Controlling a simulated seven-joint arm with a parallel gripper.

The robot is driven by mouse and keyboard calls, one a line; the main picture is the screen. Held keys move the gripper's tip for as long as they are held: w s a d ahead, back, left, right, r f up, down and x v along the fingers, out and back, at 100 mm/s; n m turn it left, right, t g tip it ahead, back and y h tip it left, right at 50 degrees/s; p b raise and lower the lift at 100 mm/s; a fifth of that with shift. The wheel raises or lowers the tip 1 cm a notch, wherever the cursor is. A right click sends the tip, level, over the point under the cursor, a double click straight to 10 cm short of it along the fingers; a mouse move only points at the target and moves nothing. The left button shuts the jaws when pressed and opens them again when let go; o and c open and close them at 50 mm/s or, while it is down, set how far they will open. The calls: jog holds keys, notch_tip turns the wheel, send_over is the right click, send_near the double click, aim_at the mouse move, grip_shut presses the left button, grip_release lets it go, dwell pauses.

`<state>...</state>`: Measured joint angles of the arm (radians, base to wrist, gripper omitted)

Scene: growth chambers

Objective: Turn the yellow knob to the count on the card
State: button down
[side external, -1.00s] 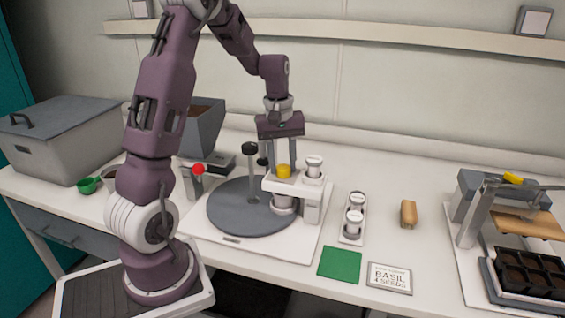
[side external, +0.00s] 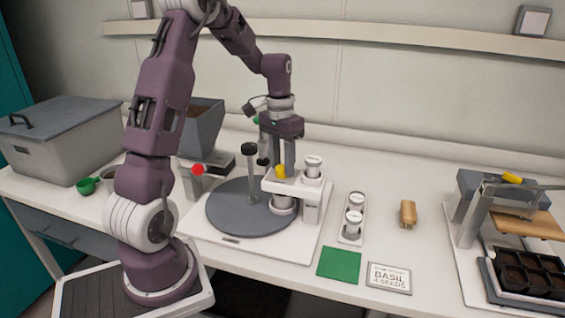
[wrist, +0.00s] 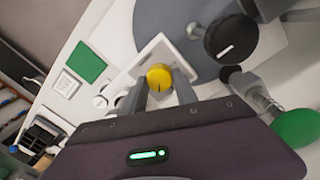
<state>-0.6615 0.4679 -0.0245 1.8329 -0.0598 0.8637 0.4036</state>
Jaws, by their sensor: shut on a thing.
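The yellow knob (side external: 281,171) sits on top of the white seeder housing (side external: 312,202), beside a white-capped jar (side external: 313,166). My gripper (side external: 284,170) points down from above and is shut on the knob. In the wrist view the knob (wrist: 159,77) lies between my two fingers (wrist: 160,92), and a dark line shows on its top. The card (side external: 389,278) lies flat at the front of the bench and reads "BASIL 4 SEEDS"; its smaller top line is too small to read.
A grey turntable (side external: 240,207) with a black-knobbed post (side external: 249,150) is left of the housing. A holder with white-capped jars (side external: 353,220), a green mat (side external: 339,263) and a wooden block (side external: 408,214) are to the right. A press with a dark seed tray (side external: 530,273) stands far right.

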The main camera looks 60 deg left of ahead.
jog(key=m, duration=0.5)
jog(key=shift+w+m, duration=0.1)
jog(key=shift+m, duration=0.2)
jog(key=shift+d+m+g, duration=0.1)
jog(key=shift+m+g, duration=0.2)
jog(key=shift+m, duration=1.8)
jog(key=c, duration=0.9)
grip_release()
jog(key=shift+c, duration=0.2)
jog(key=shift+r, duration=0.1)
notch_tip(320, 180, up, 7)
jog(key=shift+w+f, duration=0.1)
